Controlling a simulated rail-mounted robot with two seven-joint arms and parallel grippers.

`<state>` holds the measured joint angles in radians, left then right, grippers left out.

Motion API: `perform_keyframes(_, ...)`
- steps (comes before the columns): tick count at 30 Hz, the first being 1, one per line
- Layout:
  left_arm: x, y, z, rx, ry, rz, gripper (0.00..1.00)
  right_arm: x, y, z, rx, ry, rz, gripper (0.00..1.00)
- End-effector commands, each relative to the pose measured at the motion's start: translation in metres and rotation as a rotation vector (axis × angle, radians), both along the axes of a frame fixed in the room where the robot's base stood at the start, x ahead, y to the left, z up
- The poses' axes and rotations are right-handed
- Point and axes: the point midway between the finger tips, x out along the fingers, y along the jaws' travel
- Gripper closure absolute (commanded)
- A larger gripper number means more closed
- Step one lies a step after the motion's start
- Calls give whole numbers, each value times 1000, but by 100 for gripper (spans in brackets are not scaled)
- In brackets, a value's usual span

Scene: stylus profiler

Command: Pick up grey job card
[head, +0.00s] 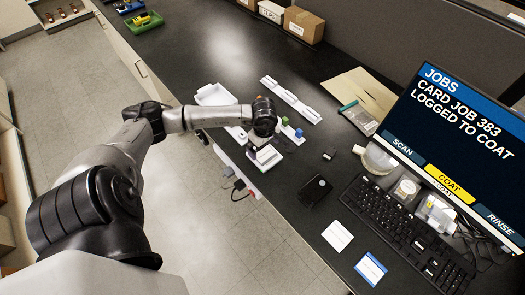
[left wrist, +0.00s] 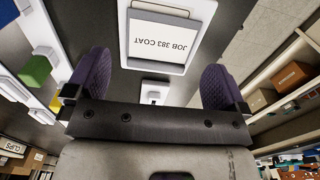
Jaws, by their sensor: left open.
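In the left wrist view, a pale card with a grey upper part (left wrist: 165,45) reads "JOB 383 COAT", upside down in the picture. It lies in a white holder (left wrist: 128,65). In the head view this white holder (head: 266,162) stands near the counter's front edge, with the card mostly hidden by my arm. My left gripper (left wrist: 155,84) is open, its two purple fingers wide apart and nothing between them. The card lies beyond the fingertips in that view. In the head view the left gripper (head: 262,140) points down over the holder. My right gripper is not in view.
A white rack (head: 290,99), a green block (head: 286,121) and a blue block (head: 298,133) are close by. A white tray (head: 212,92) lies behind the arm. A black mouse (head: 315,188), keyboard (head: 405,232) and monitor (head: 458,140) are at right.

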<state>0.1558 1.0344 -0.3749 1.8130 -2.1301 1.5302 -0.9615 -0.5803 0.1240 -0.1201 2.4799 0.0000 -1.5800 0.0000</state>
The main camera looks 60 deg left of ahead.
Motion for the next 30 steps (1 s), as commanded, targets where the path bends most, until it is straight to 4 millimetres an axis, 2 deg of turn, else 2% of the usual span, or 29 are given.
perform_keyframes(6, 0, 0, -25, -2, 1, 2, 0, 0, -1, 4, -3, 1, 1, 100)
perform_keyframes(17, 0, 0, -31, 0, 0, -1, 0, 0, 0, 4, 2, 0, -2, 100)
perform_keyframes(30, 0, 0, -31, 0, 0, 0, 42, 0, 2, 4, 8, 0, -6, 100)
